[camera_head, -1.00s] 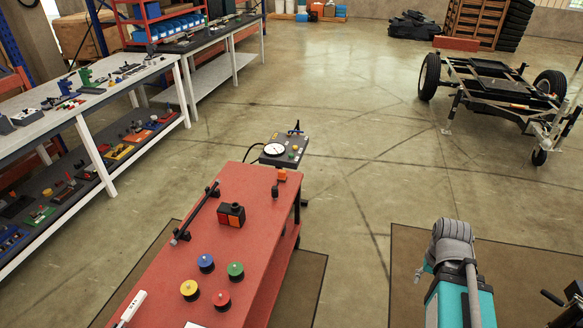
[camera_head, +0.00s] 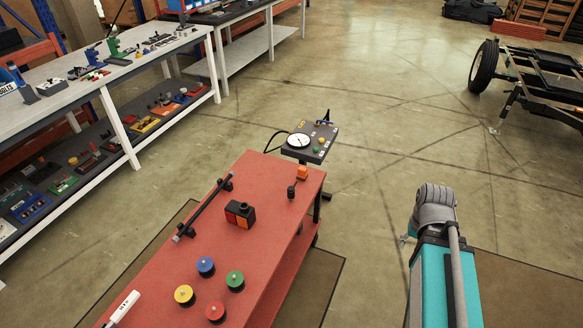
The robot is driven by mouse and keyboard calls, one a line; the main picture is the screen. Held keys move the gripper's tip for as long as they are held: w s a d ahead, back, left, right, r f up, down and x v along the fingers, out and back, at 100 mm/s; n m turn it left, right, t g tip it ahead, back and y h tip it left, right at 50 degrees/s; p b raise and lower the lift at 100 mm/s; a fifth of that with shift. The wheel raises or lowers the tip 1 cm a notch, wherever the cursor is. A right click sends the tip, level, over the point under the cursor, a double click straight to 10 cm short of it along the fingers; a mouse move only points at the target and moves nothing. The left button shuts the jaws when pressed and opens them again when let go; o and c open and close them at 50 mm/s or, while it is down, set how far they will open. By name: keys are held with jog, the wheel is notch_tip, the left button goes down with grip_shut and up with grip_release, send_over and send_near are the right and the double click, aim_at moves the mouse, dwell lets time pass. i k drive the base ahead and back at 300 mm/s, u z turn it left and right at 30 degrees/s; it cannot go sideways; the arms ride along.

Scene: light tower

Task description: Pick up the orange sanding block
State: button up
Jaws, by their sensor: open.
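A small orange block (camera_head: 302,172) sits near the far right corner of the red table (camera_head: 262,262); it looks like the sanding block, though its details are too small to tell. A small dark knob-like item (camera_head: 292,189) stands just in front of it. Part of my own teal and grey arm shows at the lower right, well apart from the block, over the floor. My gripper's fingers cannot be made out.
The red table also holds a dark bar (camera_head: 203,208), a black box with orange-red faces (camera_head: 240,214) and several coloured round knobs. A dark gauge panel (camera_head: 310,142) stands beyond its far end. A white-topped bench (camera_head: 62,98) lines the left.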

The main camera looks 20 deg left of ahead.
aim_at(301, 174)
jog(key=u, duration=0.2)
jog(key=i, duration=0.9)
jog(key=u, duration=0.2)
